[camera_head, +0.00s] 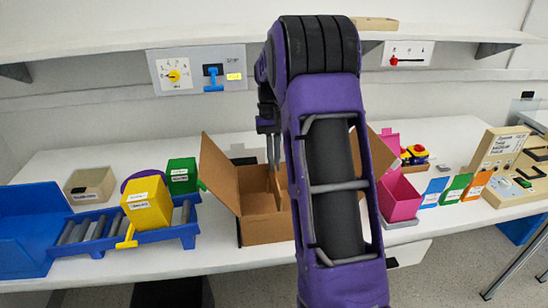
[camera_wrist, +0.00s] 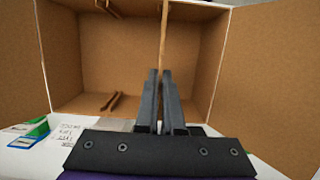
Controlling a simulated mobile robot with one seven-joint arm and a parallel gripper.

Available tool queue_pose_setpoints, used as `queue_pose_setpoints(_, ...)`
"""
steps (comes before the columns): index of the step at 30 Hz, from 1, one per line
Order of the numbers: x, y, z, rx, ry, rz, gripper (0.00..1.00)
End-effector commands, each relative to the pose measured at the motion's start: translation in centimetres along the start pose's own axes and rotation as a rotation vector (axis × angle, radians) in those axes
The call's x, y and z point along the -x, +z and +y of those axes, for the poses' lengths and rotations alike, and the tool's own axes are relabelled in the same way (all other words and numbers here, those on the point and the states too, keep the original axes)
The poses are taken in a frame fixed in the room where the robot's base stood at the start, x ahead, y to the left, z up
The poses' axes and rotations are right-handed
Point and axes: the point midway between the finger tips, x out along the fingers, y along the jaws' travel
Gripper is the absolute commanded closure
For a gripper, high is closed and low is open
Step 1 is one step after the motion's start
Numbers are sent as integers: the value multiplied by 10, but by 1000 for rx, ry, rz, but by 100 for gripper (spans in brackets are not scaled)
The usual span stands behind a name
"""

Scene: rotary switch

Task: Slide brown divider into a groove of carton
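The open carton (camera_head: 265,226) stands on the white table with its flaps spread. Its brown inside (camera_wrist: 80,60) fills most of the wrist view. A pair of narrow rails with a slot between them (camera_wrist: 111,102) shows on one inner wall, left of my gripper. Matching rails (camera_wrist: 108,8) show on the wall opposite. The brown divider (camera_wrist: 163,35) appears edge-on as a thin upright strip between my fingertips. My gripper (camera_wrist: 159,73) is shut on it, at the carton's opening. In the head view my gripper (camera_head: 272,145) is above the carton. My arm hides the carton's right part.
A blue roller conveyor (camera_head: 90,232) with a yellow box (camera_head: 147,203) stands left. A pink box (camera_head: 398,198) stands right of the carton, close to its flap. A shelf (camera_head: 110,42) runs above along the wall.

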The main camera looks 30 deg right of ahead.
Motion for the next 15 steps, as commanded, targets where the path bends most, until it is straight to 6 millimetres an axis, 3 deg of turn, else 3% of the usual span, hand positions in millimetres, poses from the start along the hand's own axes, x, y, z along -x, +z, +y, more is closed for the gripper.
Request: queue_pose_setpoints(15, -32, -8, 0, 0, 0, -2, 100)
